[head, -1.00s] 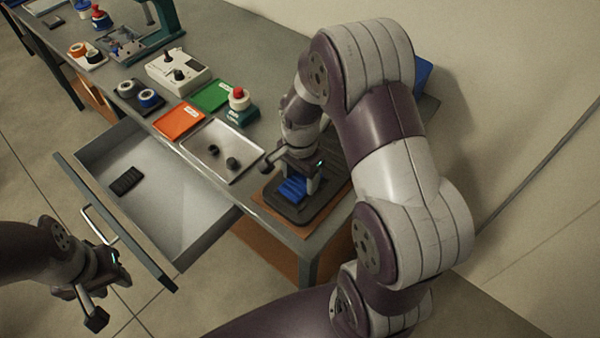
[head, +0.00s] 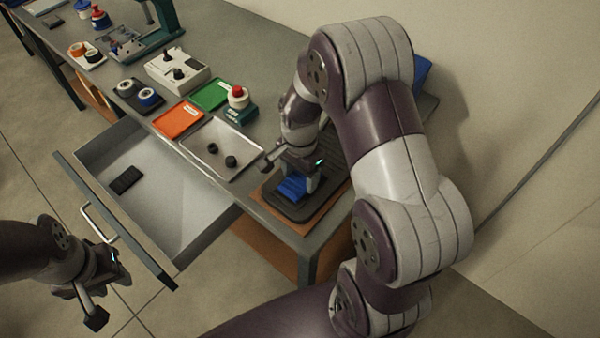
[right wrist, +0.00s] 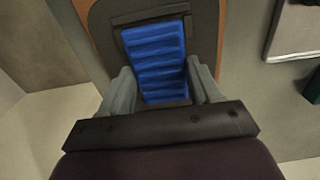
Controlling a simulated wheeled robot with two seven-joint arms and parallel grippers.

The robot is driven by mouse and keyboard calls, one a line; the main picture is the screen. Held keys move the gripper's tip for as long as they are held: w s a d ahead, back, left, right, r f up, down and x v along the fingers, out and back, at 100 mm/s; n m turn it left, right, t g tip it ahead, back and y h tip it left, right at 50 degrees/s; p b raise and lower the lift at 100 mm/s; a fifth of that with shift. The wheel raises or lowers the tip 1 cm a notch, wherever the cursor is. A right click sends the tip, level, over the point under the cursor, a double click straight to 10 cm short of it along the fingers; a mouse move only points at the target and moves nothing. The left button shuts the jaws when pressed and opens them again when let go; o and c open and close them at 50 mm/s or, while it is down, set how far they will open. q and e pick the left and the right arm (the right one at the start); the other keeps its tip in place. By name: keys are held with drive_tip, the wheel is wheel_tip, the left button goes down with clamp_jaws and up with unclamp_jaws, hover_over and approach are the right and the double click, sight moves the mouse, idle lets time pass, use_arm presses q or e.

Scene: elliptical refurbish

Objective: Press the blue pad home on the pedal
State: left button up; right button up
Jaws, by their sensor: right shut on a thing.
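The blue ribbed pad (head: 293,188) lies at the dark pedal (head: 312,208) on the near right end of the bench. In the right wrist view the pad (right wrist: 157,60) sits between the fingers, over the dark pedal face (right wrist: 205,35). My right gripper (head: 300,185) is shut on the pad from above. Whether the pad is fully seated cannot be told. My left gripper (head: 105,300) hangs in front of the open drawer, away from the pedal; its jaw opening is unclear.
An open drawer (head: 165,200) with a black ribbed pad (head: 126,180) juts from the bench. A metal tray (head: 222,150) with two dark knobs, an orange mat (head: 180,119), a green mat (head: 211,95) and a red button (head: 238,93) stand left of the pedal.

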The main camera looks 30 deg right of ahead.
drive_tip(key=shift+f, duration=0.5)
idle(0.3)
drive_tip(key=o, duration=1.1)
drive_tip(key=shift+o, duration=0.2)
wheel_tip(320, 180, up, 13)
drive_tip(key=shift+f+b, duration=0.15)
drive_tip(key=shift+b, duration=0.25)
